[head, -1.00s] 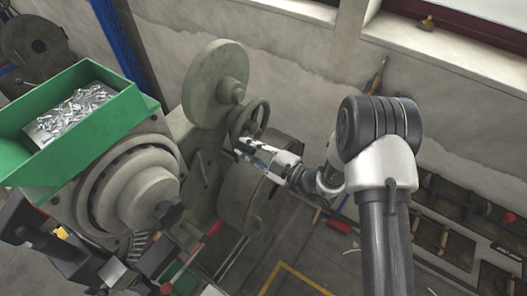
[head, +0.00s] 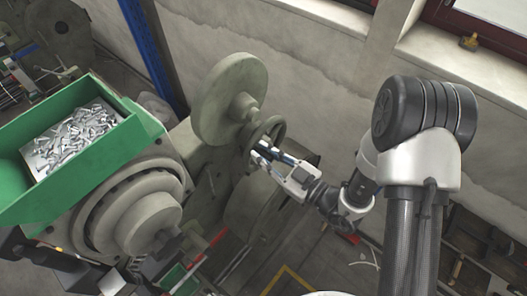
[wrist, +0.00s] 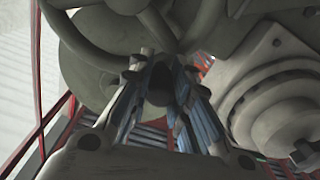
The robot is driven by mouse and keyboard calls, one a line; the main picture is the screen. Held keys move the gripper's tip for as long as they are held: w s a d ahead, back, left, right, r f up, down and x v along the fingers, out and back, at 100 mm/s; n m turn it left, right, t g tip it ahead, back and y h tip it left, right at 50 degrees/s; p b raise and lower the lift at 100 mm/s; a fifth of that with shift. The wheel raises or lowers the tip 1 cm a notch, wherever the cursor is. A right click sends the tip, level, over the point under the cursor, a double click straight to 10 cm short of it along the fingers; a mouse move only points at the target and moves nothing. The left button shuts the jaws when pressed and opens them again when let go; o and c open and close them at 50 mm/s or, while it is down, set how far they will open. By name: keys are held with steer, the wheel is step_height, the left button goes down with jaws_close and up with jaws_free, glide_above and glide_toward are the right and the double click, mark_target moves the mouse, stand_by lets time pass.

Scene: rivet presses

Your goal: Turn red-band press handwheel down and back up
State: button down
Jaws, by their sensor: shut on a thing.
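The press handwheel (head: 276,128) is a grey spoked ring on the side of the grey press, below a large round disc (head: 229,99). It also shows in the wrist view as a curved rim and spokes (wrist: 83,38) at the upper left. My gripper (head: 260,152) is at the lower edge of the handwheel. In the wrist view my gripper (wrist: 160,72) has its fingers closed around a dark part of the wheel at the rim. The exact contact is partly hidden by the fingers. I cannot make out a red band on the press.
A green bin (head: 36,205) of silver rivets stands at the left, beside a large round grey machine part (head: 139,222). A blue post (head: 153,50) rises behind. A wall with window ledges runs along the back right. Floor shows below my arm.

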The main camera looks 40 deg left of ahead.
steer(key=shift+r, duration=0.1)
stand_by(0.3)
steer(key=c, duration=1.4)
jaws_free()
steer(key=shift+c, duration=0.2)
steer(key=shift+d, duration=0.1)
steer(key=d, duration=1.1)
steer(key=shift+s+d, duration=0.4)
steer(key=shift+s, duration=0.05)
